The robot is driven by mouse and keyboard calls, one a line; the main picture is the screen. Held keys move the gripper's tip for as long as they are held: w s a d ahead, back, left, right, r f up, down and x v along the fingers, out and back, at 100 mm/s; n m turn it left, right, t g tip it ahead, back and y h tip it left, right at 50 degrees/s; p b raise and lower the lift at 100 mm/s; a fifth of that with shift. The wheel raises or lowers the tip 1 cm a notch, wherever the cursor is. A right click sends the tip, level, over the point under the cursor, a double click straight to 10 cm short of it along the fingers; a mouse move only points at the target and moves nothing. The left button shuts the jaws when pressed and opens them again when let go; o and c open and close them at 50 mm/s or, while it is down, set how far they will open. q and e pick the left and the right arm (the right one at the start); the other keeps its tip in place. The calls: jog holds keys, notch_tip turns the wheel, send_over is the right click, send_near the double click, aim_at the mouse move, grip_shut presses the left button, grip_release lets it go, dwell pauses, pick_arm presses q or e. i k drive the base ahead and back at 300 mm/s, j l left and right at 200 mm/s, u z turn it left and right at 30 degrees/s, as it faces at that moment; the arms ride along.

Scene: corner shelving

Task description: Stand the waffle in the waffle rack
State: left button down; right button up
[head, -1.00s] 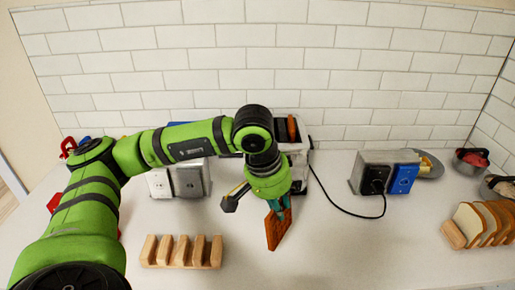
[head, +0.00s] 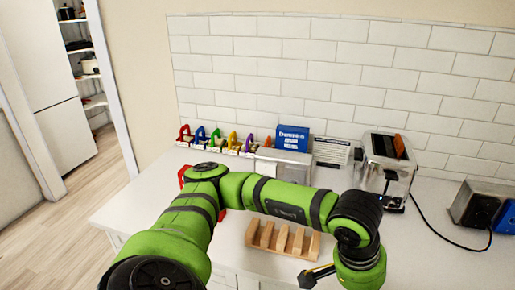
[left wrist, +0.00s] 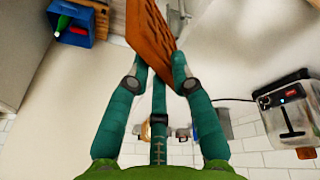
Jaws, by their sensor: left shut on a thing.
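The waffle (left wrist: 150,28) is a brown, gridded slab at the top of the left wrist view. My left gripper (left wrist: 161,66) has its teal fingers closed on the waffle's edge. The waffle rack (head: 283,241) is a light wooden block with several upright dividers, standing on the counter just left of my left wrist. I see nothing in its slots. My right gripper is not in view.
A metal toaster (head: 388,171) with a brown slice in it stands behind my wrist; it also shows in the left wrist view (left wrist: 283,108). A box with a blue sign (head: 292,140), colourful clips (head: 214,138) and outlet boxes (head: 475,205) line the back wall.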

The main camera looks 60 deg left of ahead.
aim_at(275, 239)
jog(key=u, duration=0.35)
jog(key=k+u, duration=0.15)
jog(key=u, duration=0.2)
jog(key=j+u, duration=0.1)
jog(key=u, duration=0.3)
jog(key=i+l+u, duration=0.1)
jog(key=u, duration=0.35)
jog(key=i+l+u, duration=0.1)
jog(key=l+u, duration=0.15)
jog(key=u, duration=0.2)
jog(key=l+u, duration=0.2)
jog(key=u, duration=0.25)
jog(key=i, duration=0.05)
